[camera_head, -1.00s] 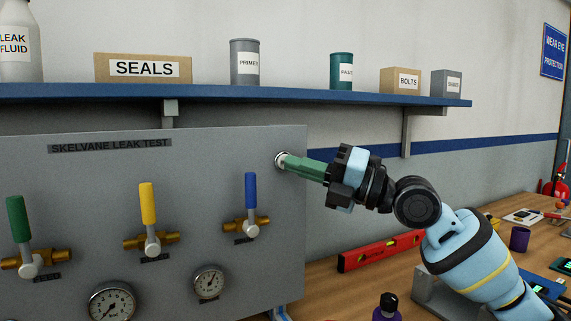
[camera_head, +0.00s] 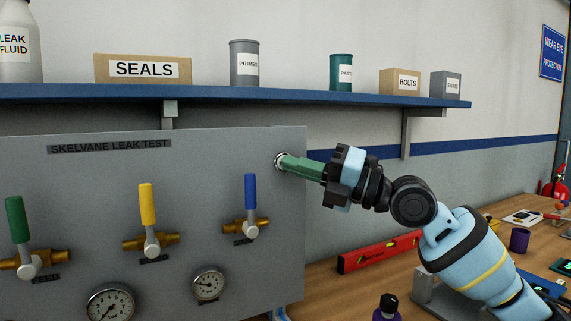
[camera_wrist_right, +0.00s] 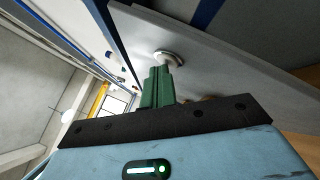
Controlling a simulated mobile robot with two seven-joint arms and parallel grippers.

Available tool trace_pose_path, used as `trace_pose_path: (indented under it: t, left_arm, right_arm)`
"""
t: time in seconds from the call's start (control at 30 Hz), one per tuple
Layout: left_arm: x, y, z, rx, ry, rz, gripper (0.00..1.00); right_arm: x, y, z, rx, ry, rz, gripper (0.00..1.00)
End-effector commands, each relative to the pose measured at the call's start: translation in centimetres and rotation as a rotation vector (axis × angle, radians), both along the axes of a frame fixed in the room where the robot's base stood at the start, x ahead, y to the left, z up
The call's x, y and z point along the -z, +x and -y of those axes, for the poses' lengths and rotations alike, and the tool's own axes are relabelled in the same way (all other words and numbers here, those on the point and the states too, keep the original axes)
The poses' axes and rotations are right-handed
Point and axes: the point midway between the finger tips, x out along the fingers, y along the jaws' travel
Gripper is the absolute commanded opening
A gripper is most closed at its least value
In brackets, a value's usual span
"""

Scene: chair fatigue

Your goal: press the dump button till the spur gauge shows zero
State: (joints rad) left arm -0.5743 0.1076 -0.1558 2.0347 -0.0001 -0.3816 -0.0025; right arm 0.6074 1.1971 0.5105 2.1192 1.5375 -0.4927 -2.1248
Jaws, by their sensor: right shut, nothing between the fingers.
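The dump button (camera_head: 281,160) is a round, pale-rimmed knob at the upper right of the grey leak test panel (camera_head: 200,180). My right gripper (camera_head: 287,162) is shut and empty, its green fingertips against the button in the head view. In the right wrist view the button (camera_wrist_right: 168,57) shows as a white disc at the fingertips (camera_wrist_right: 160,70). How far it is pushed in cannot be told. Two dial gauges show low on the panel, a larger one (camera_head: 111,304) and a smaller one (camera_head: 209,284). Which is the spur gauge, and their readings, are too small to tell. My left gripper is not in view.
Green (camera_head: 17,220), yellow (camera_head: 147,204) and blue (camera_head: 250,191) valve levers stand upright on the panel. A blue shelf (camera_head: 230,93) with boxes and cans runs above. A red level (camera_head: 380,251) and a purple bottle (camera_head: 387,308) are on the bench below my right arm.

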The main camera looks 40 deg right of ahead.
Motion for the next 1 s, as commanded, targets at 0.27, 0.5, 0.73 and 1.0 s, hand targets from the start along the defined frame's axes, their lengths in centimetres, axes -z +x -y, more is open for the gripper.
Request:
trace_pose_path:
  t: [0.27, 0.5, 0.73, 1.0]
  left_arm:
    - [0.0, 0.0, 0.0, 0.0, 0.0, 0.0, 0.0]
    - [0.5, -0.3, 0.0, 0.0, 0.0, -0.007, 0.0]
    - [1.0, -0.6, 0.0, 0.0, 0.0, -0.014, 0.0]
    - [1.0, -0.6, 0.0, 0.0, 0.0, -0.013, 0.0]
  right_arm:
    - [0.0, 0.0, 0.0, 0.001, 0.0, 0.0, 0.0]
    - [0.2, -0.5, -0.2, -0.001, 0.0, -0.002, 0.0]
    - [0.2, -1.4, -0.4, 0.001, 0.0, -0.002, 0.0]
    - [0.1, -1.5, -0.4, 0.001, 0.0, -0.001, 0.0]
